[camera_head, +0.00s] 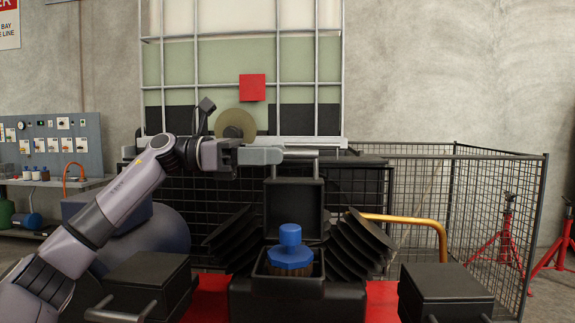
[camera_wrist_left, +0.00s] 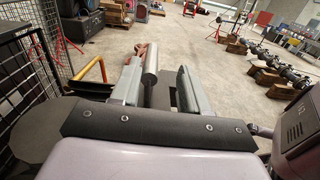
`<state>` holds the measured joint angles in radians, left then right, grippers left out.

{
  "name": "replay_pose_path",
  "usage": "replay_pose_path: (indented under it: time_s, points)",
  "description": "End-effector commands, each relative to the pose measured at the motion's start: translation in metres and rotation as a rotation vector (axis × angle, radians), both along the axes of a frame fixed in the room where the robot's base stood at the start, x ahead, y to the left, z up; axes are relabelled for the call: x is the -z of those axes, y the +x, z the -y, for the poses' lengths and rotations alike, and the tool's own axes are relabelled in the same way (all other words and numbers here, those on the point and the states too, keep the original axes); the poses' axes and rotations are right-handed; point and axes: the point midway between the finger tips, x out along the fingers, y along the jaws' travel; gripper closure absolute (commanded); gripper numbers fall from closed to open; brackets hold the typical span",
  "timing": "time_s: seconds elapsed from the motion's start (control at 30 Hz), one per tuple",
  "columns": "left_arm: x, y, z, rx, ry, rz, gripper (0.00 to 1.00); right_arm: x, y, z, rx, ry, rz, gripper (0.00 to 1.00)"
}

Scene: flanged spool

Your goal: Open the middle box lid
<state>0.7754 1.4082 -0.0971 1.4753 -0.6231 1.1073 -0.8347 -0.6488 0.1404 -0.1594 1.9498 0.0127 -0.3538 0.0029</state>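The middle box (camera_head: 290,287) is black and stands in front of me. Its lid (camera_head: 295,208) stands upright at the back, swung open. A blue flanged spool (camera_head: 290,237) with a brown lower part sits inside the box. My left gripper (camera_head: 287,155) is at the lid's top edge, beside the metal bar handle (camera_head: 303,153). In the left wrist view the handle (camera_wrist_left: 151,62) lies between the fingers, close to the left one. A gap shows to the right finger, so the gripper looks open around the handle. My right gripper is not in view.
Closed black boxes stand at the left (camera_head: 150,272) and right (camera_head: 445,287). Black ribbed bellows (camera_head: 360,243) flank the middle box. Behind are a wire mesh fence (camera_head: 420,195), an orange rail (camera_head: 405,218) and a red square (camera_head: 252,88).

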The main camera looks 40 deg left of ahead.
Motion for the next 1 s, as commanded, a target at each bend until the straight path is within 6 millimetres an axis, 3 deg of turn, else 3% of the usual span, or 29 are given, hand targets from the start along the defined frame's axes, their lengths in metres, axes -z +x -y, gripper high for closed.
replay_pose_path:
  time_s: [0.2, 0.63, 1.0]
  points:
    - [0.001, -0.015, -0.018, -0.001, 0.001, 0.001, 0.56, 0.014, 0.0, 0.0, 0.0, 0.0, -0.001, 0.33]
    - [0.0, -0.019, -0.022, 0.0, 0.001, 0.001, 0.56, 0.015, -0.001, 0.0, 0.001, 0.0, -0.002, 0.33]
    - [0.001, -0.035, -0.042, -0.002, 0.001, 0.001, 0.56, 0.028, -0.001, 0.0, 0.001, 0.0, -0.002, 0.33]
